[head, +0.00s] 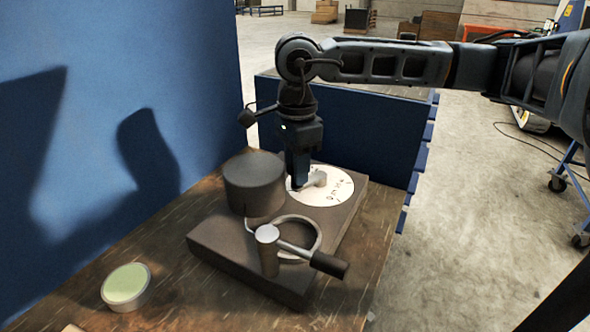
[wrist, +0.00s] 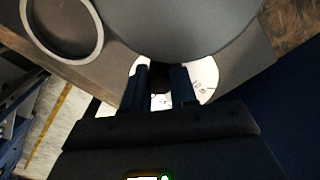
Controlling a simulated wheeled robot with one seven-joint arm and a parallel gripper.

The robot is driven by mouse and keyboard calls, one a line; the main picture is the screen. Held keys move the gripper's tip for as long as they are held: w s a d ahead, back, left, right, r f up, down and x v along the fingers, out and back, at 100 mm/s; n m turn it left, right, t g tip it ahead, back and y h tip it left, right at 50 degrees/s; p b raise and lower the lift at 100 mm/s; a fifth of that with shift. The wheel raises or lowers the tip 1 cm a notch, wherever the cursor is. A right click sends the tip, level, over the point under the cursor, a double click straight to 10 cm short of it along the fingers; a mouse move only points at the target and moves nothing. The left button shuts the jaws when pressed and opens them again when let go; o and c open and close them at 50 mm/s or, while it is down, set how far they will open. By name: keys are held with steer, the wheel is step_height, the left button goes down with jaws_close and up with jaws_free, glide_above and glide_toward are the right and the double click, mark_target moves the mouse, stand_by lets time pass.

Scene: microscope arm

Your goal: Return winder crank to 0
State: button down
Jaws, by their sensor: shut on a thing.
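A white dial (head: 330,192) with dark marks, one looking like a 0, lies on the dark base block (head: 230,252); part of it shows in the wrist view (wrist: 206,76). The winder crank, a grey piece (head: 318,179), stands on the dial. My gripper (head: 298,182) points straight down over the dial's left part. In the wrist view its two fingers (wrist: 160,86) are a little apart, with a dark part of the crank (wrist: 160,76) between them. My gripper is shut on the crank. The fingers hide much of the crank and dial, and its exact reading cannot be told.
A tall dark cylinder (head: 254,184) stands close to my gripper's left. In front are a ring (head: 316,238) and a silver post (head: 267,250) with a dark-handled lever (head: 329,264). A round green-topped dish (head: 125,285) sits on the wooden table (head: 190,240). A blue panel (head: 390,140) stands behind.

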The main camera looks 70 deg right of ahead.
steer(key=c, duration=0.9)
jaws_free()
steer(key=shift+r+b, duration=0.3)
steer(key=shift+r, duration=3.6)
